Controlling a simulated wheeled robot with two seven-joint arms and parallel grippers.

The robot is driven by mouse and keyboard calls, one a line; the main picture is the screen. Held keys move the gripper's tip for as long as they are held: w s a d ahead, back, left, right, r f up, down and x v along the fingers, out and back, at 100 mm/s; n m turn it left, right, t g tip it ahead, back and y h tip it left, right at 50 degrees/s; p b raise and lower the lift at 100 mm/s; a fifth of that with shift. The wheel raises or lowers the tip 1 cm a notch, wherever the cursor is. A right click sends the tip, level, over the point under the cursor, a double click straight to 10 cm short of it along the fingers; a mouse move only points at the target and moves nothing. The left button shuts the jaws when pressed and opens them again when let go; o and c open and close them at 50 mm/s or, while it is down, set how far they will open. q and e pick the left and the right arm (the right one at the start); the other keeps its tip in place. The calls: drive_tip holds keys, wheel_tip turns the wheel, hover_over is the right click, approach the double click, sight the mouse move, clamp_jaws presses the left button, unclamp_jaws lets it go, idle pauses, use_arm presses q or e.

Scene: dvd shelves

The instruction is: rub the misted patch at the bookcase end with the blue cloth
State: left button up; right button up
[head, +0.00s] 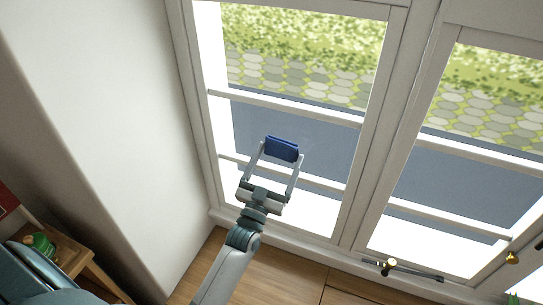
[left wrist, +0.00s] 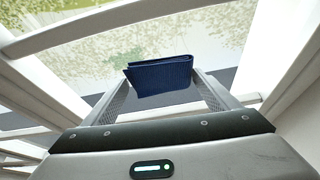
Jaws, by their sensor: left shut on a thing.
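The blue cloth (head: 282,147) is a small folded dark blue pad, held in front of the left window (head: 292,125). It also shows in the left wrist view (left wrist: 160,74), spanning the gap between my fingertips. My left gripper (head: 280,158) is shut on the cloth, with its two fingers at the cloth's ends. I cannot tell whether the cloth touches the glass. No misted patch stands out clearly on the panes. My right gripper is not in view.
White window bars (head: 290,108) cross the panes. A pale wall (head: 110,120) stands at the left. A wooden stand (head: 75,255) with a green object (head: 40,244) is at lower left. A dark window stay with brass fittings (head: 392,265) lies along the sill at lower right.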

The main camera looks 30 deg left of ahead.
sight(268, 151)
use_arm(q)
drive_tip(key=shift+d, duration=0.3)
drive_tip(key=shift+w, duration=0.15)
drive_tip(key=shift+a+r, duration=0.1)
drive_tip(key=shift+a, duration=0.05)
idle(0.3)
drive_tip(key=shift+a, duration=1.9)
drive_tip(key=shift+s, duration=0.2)
